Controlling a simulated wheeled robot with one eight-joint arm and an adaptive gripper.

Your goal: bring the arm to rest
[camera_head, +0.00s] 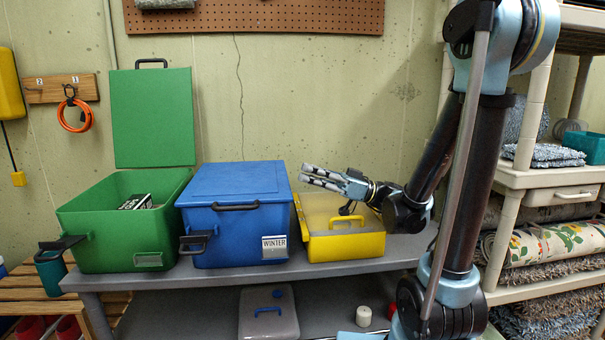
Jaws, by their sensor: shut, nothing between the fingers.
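My arm comes in from the right, with its links standing tall in front of the wall. My gripper (306,175) points left, above the yellow box (345,247) and near the right end of the blue box's lid. Its fingers are together with nothing between them. The yellow box's light lid top is partly hidden by my gripper and wrist. I cannot tell whether the gripper touches either box.
A closed blue box (235,215) labelled WINTER and an open green box (123,226) with its lid raised share the grey shelf (390,252). A grey case (268,315) and a white candle-like object (363,316) sit below. A beige rack (525,130) stands at right.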

